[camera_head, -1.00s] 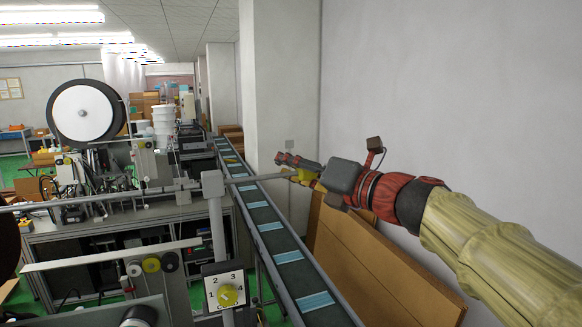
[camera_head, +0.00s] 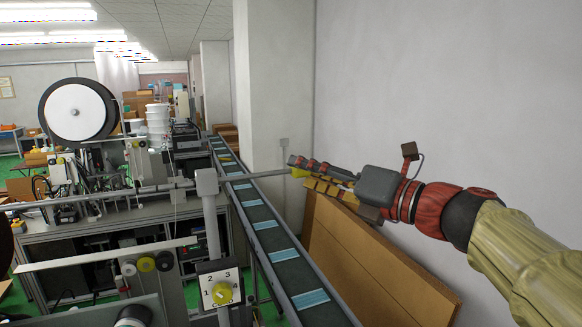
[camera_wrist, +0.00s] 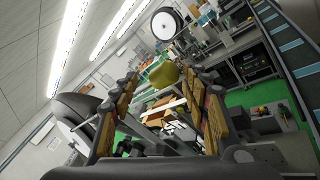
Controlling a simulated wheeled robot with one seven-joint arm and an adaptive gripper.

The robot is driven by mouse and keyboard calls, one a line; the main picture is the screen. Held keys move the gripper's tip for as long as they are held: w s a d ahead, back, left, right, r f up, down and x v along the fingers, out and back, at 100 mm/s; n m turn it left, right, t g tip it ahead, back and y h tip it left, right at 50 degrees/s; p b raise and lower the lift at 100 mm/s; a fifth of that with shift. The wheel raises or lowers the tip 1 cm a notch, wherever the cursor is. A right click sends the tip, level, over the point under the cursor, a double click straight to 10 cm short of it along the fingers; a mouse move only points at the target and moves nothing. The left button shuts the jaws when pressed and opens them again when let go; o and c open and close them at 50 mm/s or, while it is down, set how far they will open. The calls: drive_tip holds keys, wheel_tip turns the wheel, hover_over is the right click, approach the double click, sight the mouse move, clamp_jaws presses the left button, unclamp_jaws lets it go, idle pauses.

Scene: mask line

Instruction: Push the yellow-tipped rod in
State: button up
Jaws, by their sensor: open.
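The long grey rod (camera_head: 245,177) runs level through a boxy clamp on a post and out over the conveyor. Its yellow tip (camera_head: 299,172) is at the right end, near the wall. My gripper (camera_head: 298,172) is to the right of the rod, its fingers pointing left toward the tip. The fingers are apart, and the tip is at or just beyond the fingertips. In the wrist view the yellow tip (camera_wrist: 162,73) appears in the gap between the two fingers, hiding the rod behind it. I cannot tell whether a finger touches it.
The conveyor (camera_head: 262,222) with blue-white pieces passes below the rod. Brown boards (camera_head: 375,265) lean on the wall under my arm. A numbered dial (camera_head: 221,291) is on the post. A machine with a large white reel (camera_head: 77,111) stands at left.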

drive_tip(key=v, duration=0.4)
drive_tip(key=shift+s+d, duration=0.2)
drive_tip(key=shift+s, duration=0.05)
